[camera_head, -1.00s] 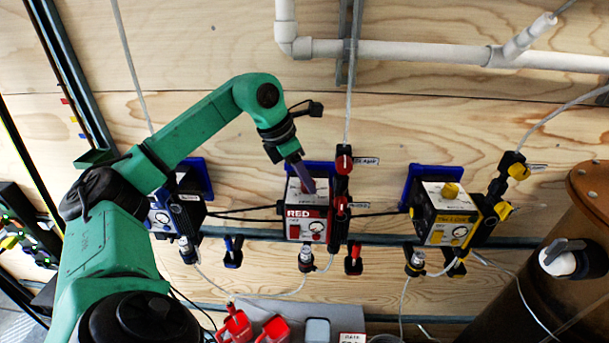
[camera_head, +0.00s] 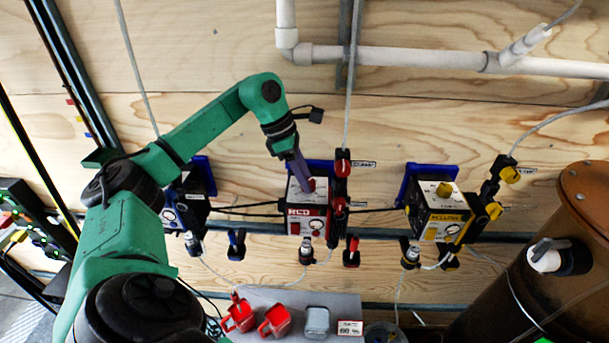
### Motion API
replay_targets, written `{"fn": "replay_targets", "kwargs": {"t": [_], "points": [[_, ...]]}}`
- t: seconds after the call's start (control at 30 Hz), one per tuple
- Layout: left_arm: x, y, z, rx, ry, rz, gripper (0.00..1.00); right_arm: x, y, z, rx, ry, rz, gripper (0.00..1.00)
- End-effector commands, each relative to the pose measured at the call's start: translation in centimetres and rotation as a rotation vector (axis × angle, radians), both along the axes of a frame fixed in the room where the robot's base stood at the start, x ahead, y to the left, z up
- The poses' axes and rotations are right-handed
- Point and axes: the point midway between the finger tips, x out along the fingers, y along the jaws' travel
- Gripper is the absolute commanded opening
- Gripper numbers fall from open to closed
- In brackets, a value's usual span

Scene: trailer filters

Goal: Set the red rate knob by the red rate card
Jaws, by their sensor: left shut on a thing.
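The red unit (camera_head: 306,215) is a white and red box with a round gauge, mounted on the wooden wall in the middle. The red rate knob (camera_head: 311,184) shows as a small red part on its top face, largely hidden by my fingers. My left gripper (camera_head: 304,180) reaches down from the green arm and is shut on the red knob. A small white card with red marks and what looks like "60" (camera_head: 349,328) stands on the grey shelf at the bottom; its text is blurred. My right gripper is not in view.
A blue unit (camera_head: 186,212) is left of the red one, partly behind my arm, and a yellow unit (camera_head: 440,212) is to the right. Red cups (camera_head: 274,321) and a grey container (camera_head: 317,321) sit on the shelf (camera_head: 338,303). A brown tank (camera_head: 587,215) stands at right.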

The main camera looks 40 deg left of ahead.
Motion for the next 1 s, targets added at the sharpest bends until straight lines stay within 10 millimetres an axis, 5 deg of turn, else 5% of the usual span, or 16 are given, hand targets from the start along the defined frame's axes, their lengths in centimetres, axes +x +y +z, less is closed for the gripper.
{"fn": "replay_targets", "kwargs": {"t": [0.2,0.23,0.3,0.73,1.0], "points": [[0.0,0.0,0.0,-0.002,-0.001,0.000,0.00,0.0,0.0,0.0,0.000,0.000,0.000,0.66],[0.0,0.0,0.0,-0.002,-0.001,0.000,0.52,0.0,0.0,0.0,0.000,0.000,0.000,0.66],[0.0,0.0,0.0,-0.001,-0.001,0.000,0.71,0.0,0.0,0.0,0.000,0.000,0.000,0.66],[-0.1,0.3,0.9,0.000,-0.003,0.002,0.71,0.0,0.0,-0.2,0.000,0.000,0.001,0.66],[-1.4,2.4,7.5,-0.003,-0.009,0.003,0.71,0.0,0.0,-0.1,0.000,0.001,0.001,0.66]]}}
